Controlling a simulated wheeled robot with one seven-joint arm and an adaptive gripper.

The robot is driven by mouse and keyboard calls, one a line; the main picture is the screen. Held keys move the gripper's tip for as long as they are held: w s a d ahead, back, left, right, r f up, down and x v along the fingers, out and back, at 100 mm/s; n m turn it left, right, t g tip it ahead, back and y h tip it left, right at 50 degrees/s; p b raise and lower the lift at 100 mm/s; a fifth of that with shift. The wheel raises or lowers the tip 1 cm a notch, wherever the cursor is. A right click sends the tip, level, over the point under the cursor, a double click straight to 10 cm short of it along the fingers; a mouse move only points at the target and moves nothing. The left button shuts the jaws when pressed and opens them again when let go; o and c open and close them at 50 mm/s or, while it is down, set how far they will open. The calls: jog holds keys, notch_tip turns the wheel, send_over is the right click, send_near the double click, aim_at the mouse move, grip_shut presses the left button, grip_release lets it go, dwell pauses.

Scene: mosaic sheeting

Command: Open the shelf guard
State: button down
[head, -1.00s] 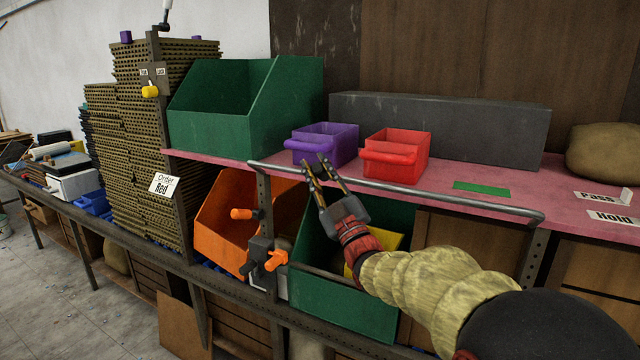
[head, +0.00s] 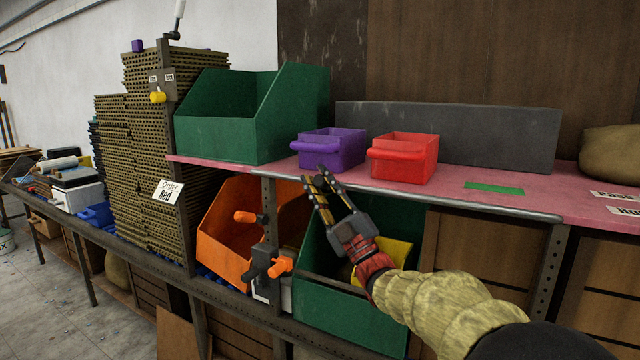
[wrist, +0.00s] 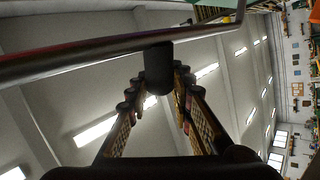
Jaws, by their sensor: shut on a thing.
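The shelf guard (head: 450,202) is a grey metal bar running along the front edge of the pink shelf. In the head view it lies level with that edge. My gripper (head: 318,180) is at the bar's left part, below the purple bin, with its fingers pointing up. In the wrist view the bar (wrist: 80,55) crosses the upper left, and a dark round grip (wrist: 158,68) projects from it between my fingertips (wrist: 158,82). My gripper is shut on this grip. The grip is hidden by my fingers in the head view.
A purple bin (head: 330,150) and a red bin (head: 403,160) stand on the pink shelf (head: 570,190) just behind the bar. A green bin (head: 215,135) is at left. Below are an orange bin (head: 225,220), orange-knobbed clamps (head: 280,266) and a large green bin (head: 345,310).

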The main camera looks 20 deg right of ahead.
dwell(0.3)
jog(key=c, duration=1.6)
grip_release()
jog(key=shift+o, duration=0.3)
jog(key=v, duration=1.2)
